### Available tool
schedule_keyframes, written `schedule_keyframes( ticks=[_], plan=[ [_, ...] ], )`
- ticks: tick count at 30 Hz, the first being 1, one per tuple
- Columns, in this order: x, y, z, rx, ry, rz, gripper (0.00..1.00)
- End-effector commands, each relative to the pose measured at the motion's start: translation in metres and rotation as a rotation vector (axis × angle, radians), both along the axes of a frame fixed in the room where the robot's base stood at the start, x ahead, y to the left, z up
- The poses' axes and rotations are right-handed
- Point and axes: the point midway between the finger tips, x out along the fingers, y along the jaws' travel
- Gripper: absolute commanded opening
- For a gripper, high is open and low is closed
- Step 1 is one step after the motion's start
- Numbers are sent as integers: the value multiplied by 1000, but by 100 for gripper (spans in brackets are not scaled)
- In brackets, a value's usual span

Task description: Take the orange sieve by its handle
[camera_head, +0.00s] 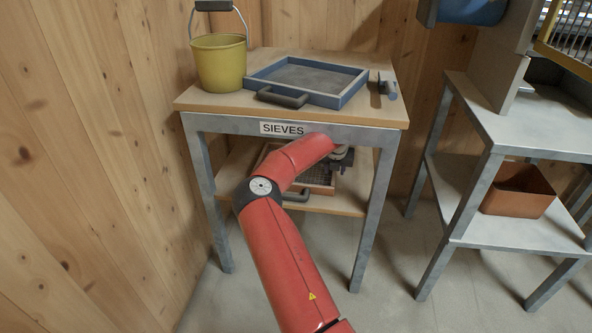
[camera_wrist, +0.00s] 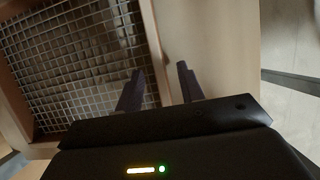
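The orange sieve (camera_head: 322,190) lies on the lower shelf of the table labelled SIEVES, partly hidden behind my red arm. Its dark handle (camera_head: 297,196) points toward the front edge of the shelf. My gripper (camera_head: 342,166) is under the table top, near the sieve's right side. In the wrist view the sieve's wire mesh (camera_wrist: 75,60) fills the left, and its handle is out of view. My gripper's two fingers (camera_wrist: 160,72) are apart with nothing held. The sieve's side rail shows between them in the picture; I cannot tell the height gap.
A blue sieve (camera_head: 348,98) with a dark handle lies on the table top (camera_head: 222,103), beside a yellow bucket (camera_head: 219,64) and a small blue tool (camera_head: 387,87). Table legs flank the lower shelf (camera_head: 343,206). A rack at right holds an orange-brown bin (camera_head: 515,203).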

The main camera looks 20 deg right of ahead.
Motion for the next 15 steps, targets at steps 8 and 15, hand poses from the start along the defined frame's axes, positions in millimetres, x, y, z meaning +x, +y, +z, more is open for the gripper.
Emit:
schedule_keyframes(
  ticks=[8, 15],
  plan=[
    [4, -2, -10, 0, -2, 0, 38],
    [4, -2, -10, 0, -2, 0, 19]
  ],
)
